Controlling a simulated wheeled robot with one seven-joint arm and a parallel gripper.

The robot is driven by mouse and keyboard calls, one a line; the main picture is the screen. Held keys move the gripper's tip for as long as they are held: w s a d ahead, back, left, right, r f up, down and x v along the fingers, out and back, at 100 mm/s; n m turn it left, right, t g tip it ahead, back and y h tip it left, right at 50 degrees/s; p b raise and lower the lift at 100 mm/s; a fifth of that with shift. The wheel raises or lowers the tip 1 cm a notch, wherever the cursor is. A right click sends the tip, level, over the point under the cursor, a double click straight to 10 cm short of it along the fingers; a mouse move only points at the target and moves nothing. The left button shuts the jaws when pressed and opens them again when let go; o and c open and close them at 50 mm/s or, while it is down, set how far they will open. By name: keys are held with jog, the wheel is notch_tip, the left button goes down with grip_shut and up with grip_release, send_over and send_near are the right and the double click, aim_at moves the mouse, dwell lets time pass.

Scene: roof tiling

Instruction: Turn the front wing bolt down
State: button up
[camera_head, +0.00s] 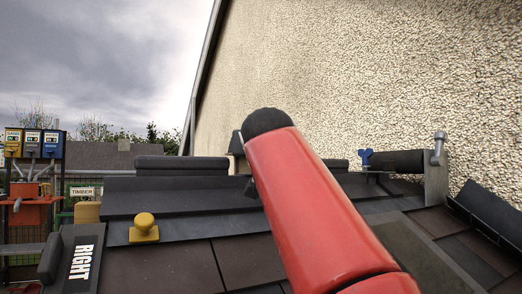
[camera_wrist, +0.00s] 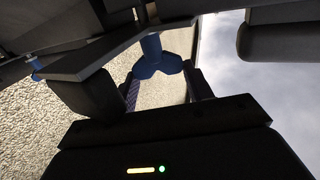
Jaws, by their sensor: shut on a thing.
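In the wrist view, a blue wing bolt (camera_wrist: 155,58) sits under dark roof parts, its wings between the two fingers of my gripper (camera_wrist: 164,82). My gripper is shut on it. The bolt's shank runs up towards a dark bracket. In the head view my red arm hides my gripper and this bolt. Another blue wing bolt (camera_head: 365,157) stands to the right of my arm in the head view, beside a dark round-ended piece, with nothing on it.
A metal post with a handle (camera_head: 437,165) stands at the right, before the pebbled wall (camera_head: 370,75). In the wrist view, dark plates crowd the bolt closely.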

jog(key=shift+s+r, duration=0.15)
jog(key=shift+r, duration=0.2)
jog(key=o, duration=0.9)
jog(key=shift+s, duration=0.1)
jog(key=shift+o, duration=0.4)
jog(key=shift+f, duration=0.15)
jog(key=shift+s+f+b, duration=0.15)
jog(key=shift+s+b, duration=0.1)
jog(key=shift+b, duration=0.15)
jog(key=s+b, duration=0.4)
jog(key=s, duration=0.3)
